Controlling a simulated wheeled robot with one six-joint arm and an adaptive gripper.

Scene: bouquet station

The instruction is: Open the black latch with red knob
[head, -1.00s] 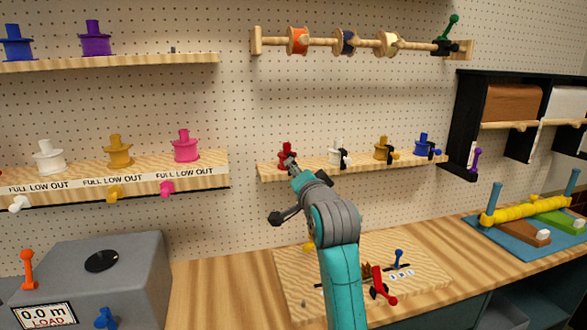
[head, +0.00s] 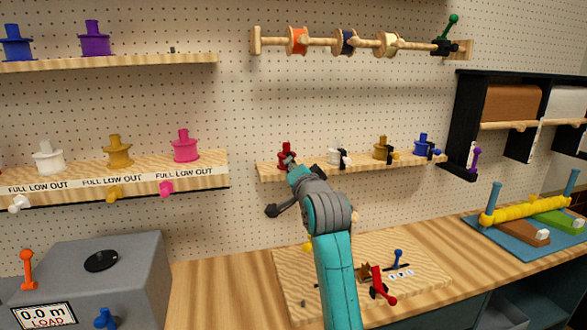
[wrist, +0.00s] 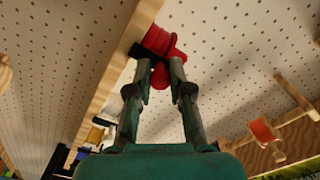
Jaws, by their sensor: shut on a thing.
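The red spool (head: 286,151) stands at the left end of the middle shelf. In the wrist view the red spool (wrist: 162,30) shows with the black latch (wrist: 156,41) in front of it. The latch's red knob (wrist: 160,75) sits between my fingertips. My gripper (wrist: 160,68) is shut on this knob, one finger on each side. In the head view my wrist covers most of the latch, so I cannot tell its angle there.
White (head: 335,151), yellow (head: 382,149) and blue (head: 423,145) spools with black latches stand to the right on the same wooden shelf (head: 300,170). A rod with several spools hangs above. A wooden board (head: 420,275) lies on the counter below.

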